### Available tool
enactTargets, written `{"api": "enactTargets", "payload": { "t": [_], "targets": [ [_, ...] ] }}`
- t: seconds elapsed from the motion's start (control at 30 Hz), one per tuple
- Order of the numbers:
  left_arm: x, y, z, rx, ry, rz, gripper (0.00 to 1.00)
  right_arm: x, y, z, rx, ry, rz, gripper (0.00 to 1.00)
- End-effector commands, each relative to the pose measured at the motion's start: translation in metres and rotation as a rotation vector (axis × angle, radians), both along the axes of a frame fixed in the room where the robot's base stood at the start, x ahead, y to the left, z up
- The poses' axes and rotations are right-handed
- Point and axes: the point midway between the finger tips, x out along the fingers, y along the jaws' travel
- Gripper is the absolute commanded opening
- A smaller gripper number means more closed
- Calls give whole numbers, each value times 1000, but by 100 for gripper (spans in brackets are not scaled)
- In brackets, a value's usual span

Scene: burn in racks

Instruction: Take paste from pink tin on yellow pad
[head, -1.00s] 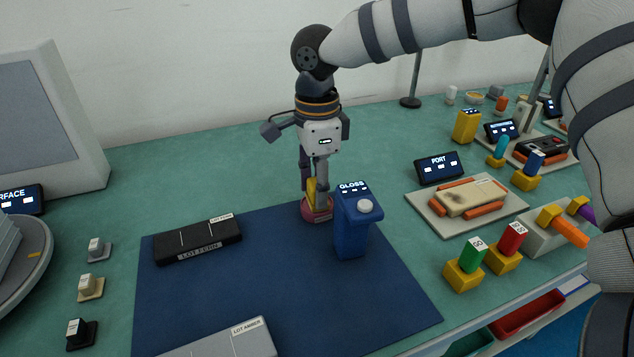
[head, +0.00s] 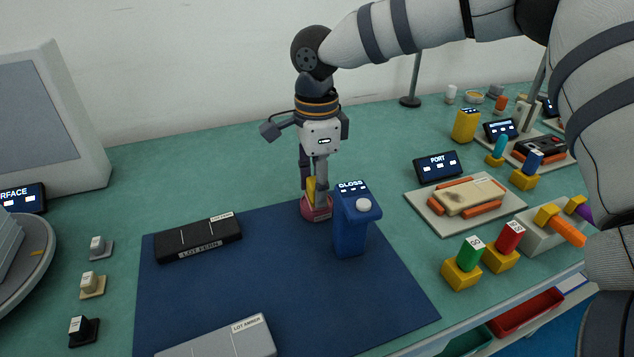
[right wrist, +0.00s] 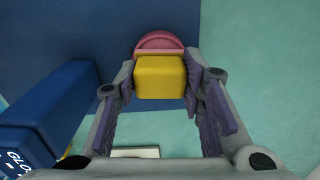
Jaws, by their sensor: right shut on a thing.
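The yellow pad (head: 310,190) is a small block held between the fingers of my right gripper (head: 314,184). In the right wrist view the yellow pad (right wrist: 160,76) fills the space between the purple-lined fingers. The pink tin (head: 317,215) is low and round and stands at the back edge of the blue mat, under the pad. Part of its rim (right wrist: 158,42) shows past the pad in the right wrist view. The pad's lower end is at the tin; I cannot tell how deep it sits or whether it bears paste. My left gripper is not in view.
A blue GLOSS dispenser (head: 350,232) stands close to the right of the tin. The blue mat (head: 275,285) also carries the black LOT FERN case (head: 198,238) and a grey LOT AMBER case (head: 225,340). Yellow-based green (head: 469,254) and red (head: 510,237) pieces stand at right.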

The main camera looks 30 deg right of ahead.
Motion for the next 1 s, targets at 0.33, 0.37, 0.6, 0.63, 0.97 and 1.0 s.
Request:
{"api": "enactTargets", "payload": {
  "t": [0.33,0.37,0.6,0.63,0.97,1.0],
  "targets": [
    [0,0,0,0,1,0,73,-1,0,-2,0,4,0,14],
    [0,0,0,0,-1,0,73,-1,0,0,0,3,0,14],
    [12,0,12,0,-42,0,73,0,0,29,1,-7,-1,14],
    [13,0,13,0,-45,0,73,0,0,32,1,-6,0,14],
    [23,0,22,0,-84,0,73,0,0,64,0,-4,-1,14],
    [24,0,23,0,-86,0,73,0,0,67,0,-3,0,14]
  ]
}}
